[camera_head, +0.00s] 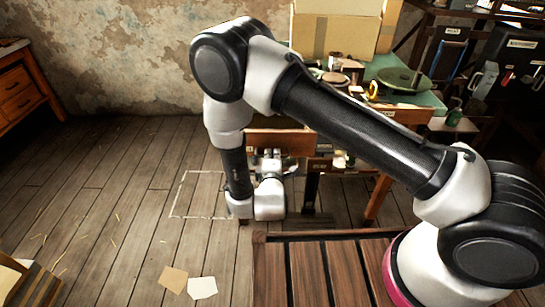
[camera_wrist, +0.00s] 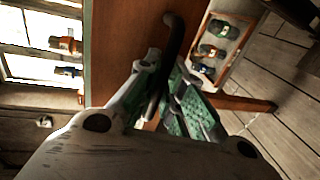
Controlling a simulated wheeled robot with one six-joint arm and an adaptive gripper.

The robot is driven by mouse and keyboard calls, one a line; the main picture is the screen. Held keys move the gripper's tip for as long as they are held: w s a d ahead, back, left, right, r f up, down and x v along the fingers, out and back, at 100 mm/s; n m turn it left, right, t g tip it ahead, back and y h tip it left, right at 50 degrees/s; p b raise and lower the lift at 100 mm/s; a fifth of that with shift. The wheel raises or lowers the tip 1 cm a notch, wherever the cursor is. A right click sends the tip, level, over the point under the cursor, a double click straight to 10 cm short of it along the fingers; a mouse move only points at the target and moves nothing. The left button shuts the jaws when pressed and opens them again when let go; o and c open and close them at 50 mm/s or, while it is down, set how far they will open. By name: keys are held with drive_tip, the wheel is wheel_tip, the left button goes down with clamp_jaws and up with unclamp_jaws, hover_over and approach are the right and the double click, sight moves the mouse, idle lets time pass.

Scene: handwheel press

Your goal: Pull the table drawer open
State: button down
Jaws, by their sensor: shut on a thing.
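The table (camera_head: 425,98) has a green top and wooden legs, and stands against the back wall. A brown wooden drawer front (camera_head: 262,138) shows at its left side, partly behind my arm. In the wrist view the drawer front (camera_wrist: 120,45) is a broad brown panel with a dark curved handle (camera_wrist: 173,32). My gripper (camera_wrist: 165,85) is shut on this handle, its green-padded fingers on both sides of it. In the head view my gripper (camera_head: 269,160) is small, just below the drawer front. How far the drawer stands out is hard to tell.
Cardboard boxes (camera_head: 335,30) and a green round disc (camera_head: 404,79) stand on the table. A tray of jars (camera_wrist: 222,48) shows beside the drawer front in the wrist view. A wooden cabinet (camera_head: 18,90) stands far left. The plank floor (camera_head: 120,180) at left is mostly clear.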

drive_tip(key=f+v, duration=0.1)
drive_tip(key=v, duration=0.5)
drive_tip(key=shift+s+f, duration=0.2)
drive_tip(key=shift+s, duration=0.1)
drive_tip(key=c, duration=1.5)
unclamp_jaws()
drive_tip(key=shift+r, duration=0.15)
